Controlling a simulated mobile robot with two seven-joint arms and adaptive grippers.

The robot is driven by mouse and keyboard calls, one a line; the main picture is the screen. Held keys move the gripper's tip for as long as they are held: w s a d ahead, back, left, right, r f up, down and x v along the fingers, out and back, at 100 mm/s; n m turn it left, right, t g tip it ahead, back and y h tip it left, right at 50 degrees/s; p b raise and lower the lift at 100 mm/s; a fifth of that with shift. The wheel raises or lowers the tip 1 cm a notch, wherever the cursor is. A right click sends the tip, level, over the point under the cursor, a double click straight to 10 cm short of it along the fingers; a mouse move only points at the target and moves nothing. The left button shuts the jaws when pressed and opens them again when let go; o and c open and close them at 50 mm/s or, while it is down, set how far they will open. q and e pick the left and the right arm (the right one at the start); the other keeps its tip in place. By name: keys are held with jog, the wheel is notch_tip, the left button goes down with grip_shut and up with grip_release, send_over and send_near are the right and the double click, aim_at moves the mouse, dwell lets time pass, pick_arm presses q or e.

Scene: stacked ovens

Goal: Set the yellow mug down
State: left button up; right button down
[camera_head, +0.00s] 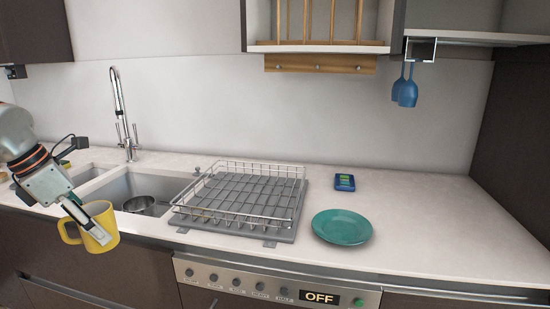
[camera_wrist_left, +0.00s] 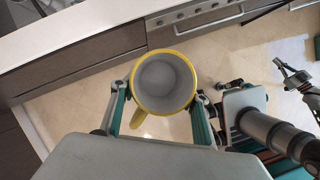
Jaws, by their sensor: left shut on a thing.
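The yellow mug (camera_head: 108,232) is at the left of the head view, in front of the counter edge by the sink. My left gripper (camera_head: 96,226) is shut on it. In the left wrist view the mug (camera_wrist_left: 165,82) sits between the two fingers of my left gripper (camera_wrist_left: 163,100), and I look into its grey, empty inside. Its handle points down in that view, and the floor shows below it. The mug looks roughly upright.
A teal plate (camera_head: 342,227) and a small blue item (camera_head: 344,182) lie further right. The right counter is clear.

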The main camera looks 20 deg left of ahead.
pick_arm(q)
jog(key=shift+d+f+m, duration=0.4)
jog(key=shift+f, duration=0.05)
jog(key=w+d+f+m+g+y+p, duration=0.1)
jog(key=d+f+m+g, duration=0.3)
jog(key=d+m, duration=1)
jog(key=w+d+f+m+g+y+p, duration=0.1)
jog(key=d+f+m+g+p, duration=0.3)
jog(key=d+m, duration=0.9)
notch_tip(320, 180, down, 2)
jog(key=m, duration=0.3)
jog(key=shift+w+d+f+g, duration=0.15)
jog(key=shift+d+f+g, duration=0.05)
jog(key=shift+d+g, duration=0.2)
pick_arm(e)
jog(key=shift+s+a+r, duration=0.1)
jog(key=shift+s+r, duration=0.25)
jog(key=shift+r, duration=0.2)
jog(key=shift+s+r, duration=0.35)
jog(key=shift+r, duration=0.2)
jog(key=shift+s+f+g, duration=0.1)
jog(key=shift+f+g, duration=0.1)
jog(key=shift+g, duration=0.1)
